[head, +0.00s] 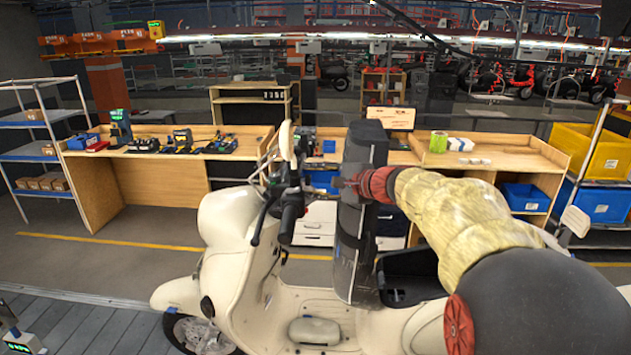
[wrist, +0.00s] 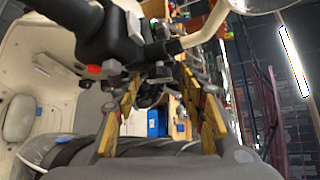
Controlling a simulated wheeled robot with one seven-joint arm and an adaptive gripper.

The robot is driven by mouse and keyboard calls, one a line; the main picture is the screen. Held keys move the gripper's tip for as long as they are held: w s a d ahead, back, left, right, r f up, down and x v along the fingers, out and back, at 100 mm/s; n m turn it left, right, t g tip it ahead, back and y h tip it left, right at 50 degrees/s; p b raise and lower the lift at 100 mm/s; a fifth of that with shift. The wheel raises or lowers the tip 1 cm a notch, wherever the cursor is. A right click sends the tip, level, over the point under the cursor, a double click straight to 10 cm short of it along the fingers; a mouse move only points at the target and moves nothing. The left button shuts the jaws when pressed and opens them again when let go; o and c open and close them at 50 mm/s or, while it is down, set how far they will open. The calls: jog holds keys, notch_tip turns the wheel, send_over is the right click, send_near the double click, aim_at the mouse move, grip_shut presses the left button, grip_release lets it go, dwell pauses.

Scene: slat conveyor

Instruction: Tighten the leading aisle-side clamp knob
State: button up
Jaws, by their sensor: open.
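A cream scooter (head: 228,235) stands upright on the grey slat conveyor (head: 75,325) in the head view. I cannot make out the clamp knob in either view; the scooter's lower body hides much of the conveyor. In the wrist view my gripper (wrist: 160,92) is open, its yellow-padded fingers apart with nothing clearly held between them. The scooter's dark handlebar (wrist: 100,40), with a red button, lies just beyond and left of the fingers. In the head view my arm reaches in from the right above the scooter, and my fingers are not clear there.
A small device (head: 20,343) with a green display stands at the conveyor's lower left. Wooden workbenches (head: 150,185) with tools line the back. A shelf rack (head: 40,150) is at left, yellow and blue bins (head: 600,155) at right. The scooter's mirror (head: 287,140) rises near my arm.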

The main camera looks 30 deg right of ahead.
jog(key=shift+c, duration=0.6)
grip_shut()
jog(key=b, duration=0.4)
jog(key=shift+f+n+t+b, duration=0.3)
jog(key=shift+f+b, duration=0.05)
jog(key=shift+b, duration=0.05)
jog(key=n+t+b, duration=0.1)
jog(key=b, duration=0.5)
jog(key=t+b, duration=0.1)
jog(key=b, duration=0.6)
jog(key=shift+f+n+b, duration=0.25)
jog(key=shift+n+b, duration=0.05)
jog(key=shift+n, duration=0.1)
jog(key=b, duration=0.2)
jog(key=shift+r+n+t+b, duration=0.15)
jog(key=shift+n+t+b, duration=0.15)
jog(key=shift+b, duration=0.05)
jog(key=shift+o, duration=0.5)
grip_release()
jog(key=shift+r, duration=0.1)
